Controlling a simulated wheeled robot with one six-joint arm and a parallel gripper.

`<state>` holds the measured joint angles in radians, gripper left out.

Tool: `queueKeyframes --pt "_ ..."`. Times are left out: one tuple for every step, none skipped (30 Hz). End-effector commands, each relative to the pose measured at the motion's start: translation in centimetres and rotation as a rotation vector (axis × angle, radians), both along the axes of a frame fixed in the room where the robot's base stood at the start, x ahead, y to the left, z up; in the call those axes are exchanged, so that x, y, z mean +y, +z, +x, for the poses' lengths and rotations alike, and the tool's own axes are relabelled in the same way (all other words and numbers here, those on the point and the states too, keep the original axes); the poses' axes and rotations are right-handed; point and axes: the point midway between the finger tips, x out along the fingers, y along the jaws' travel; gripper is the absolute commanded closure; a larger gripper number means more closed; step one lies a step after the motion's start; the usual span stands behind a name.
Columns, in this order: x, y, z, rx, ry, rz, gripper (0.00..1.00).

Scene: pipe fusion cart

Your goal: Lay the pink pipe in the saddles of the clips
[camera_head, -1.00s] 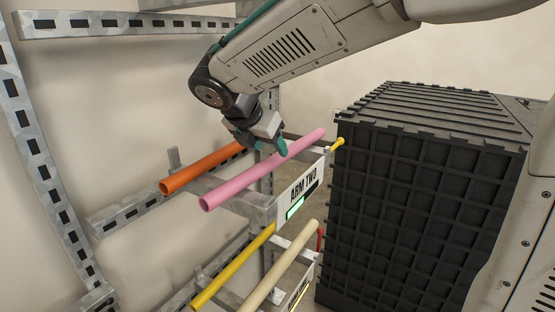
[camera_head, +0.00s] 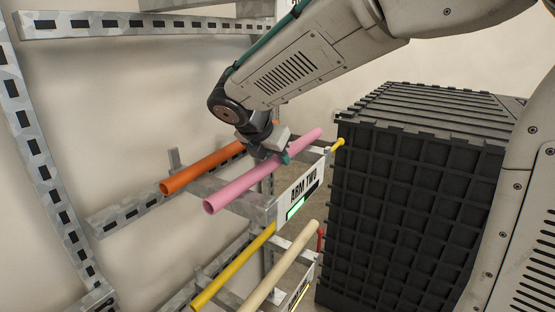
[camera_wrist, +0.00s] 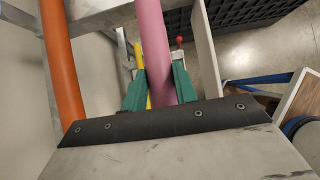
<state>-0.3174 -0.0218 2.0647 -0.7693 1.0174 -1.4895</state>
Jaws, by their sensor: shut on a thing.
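The pink pipe (camera_head: 232,190) lies along the upper rack arm marked ARM TWO, to the right of an orange pipe (camera_head: 192,174). My gripper (camera_head: 285,157) is at the pipe's middle to far part in the head view. In the wrist view the green fingers of my gripper (camera_wrist: 159,92) stand on both sides of the pink pipe (camera_wrist: 152,35), shut on it. The pipe appears to rest on or just above the arm; I cannot tell which. No clips can be made out in either view.
A lower arm carries a yellow pipe (camera_head: 232,266) and a cream pipe (camera_head: 280,266). A large black ribbed crate (camera_head: 400,200) stands close on the right. A slotted metal upright (camera_head: 40,150) stands at the left. A red-knobbed lever (camera_wrist: 179,41) shows in the wrist view.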

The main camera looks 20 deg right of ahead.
Motion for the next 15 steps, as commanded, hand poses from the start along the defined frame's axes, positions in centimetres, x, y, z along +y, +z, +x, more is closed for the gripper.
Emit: queueKeyframes --pt "0.0 0.1 0.0 -0.001 0.001 0.0 1.0" --pt "0.0 0.1 0.0 -0.001 0.001 0.0 1.0" --pt "0.0 0.1 0.0 -0.001 0.001 0.0 1.0" --pt "0.0 0.1 0.0 -0.002 0.0 0.0 1.0" --pt "0.0 0.2 0.0 -0.002 0.0 0.0 1.0" --pt "0.0 0.3 0.0 -0.002 0.0 0.0 1.0" --pt "0.0 0.4 0.0 -0.002 0.0 0.0 1.0" --pt "0.0 0.6 0.1 -0.003 0.0 0.001 1.0" --pt "0.0 0.9 0.1 -0.004 0.0 0.0 1.0" --pt "0.0 1.2 0.1 -0.004 0.0 0.0 1.0" --pt "0.0 1.5 0.1 -0.004 0.0 0.0 1.0" --pt "0.0 2.0 0.1 -0.004 0.0 0.0 1.0" --pt "0.0 2.4 0.1 -0.005 0.0 0.001 1.0" --pt "0.0 2.8 0.1 -0.005 0.0 0.001 1.0" --pt "0.0 3.4 0.1 -0.005 0.0 0.001 1.0"
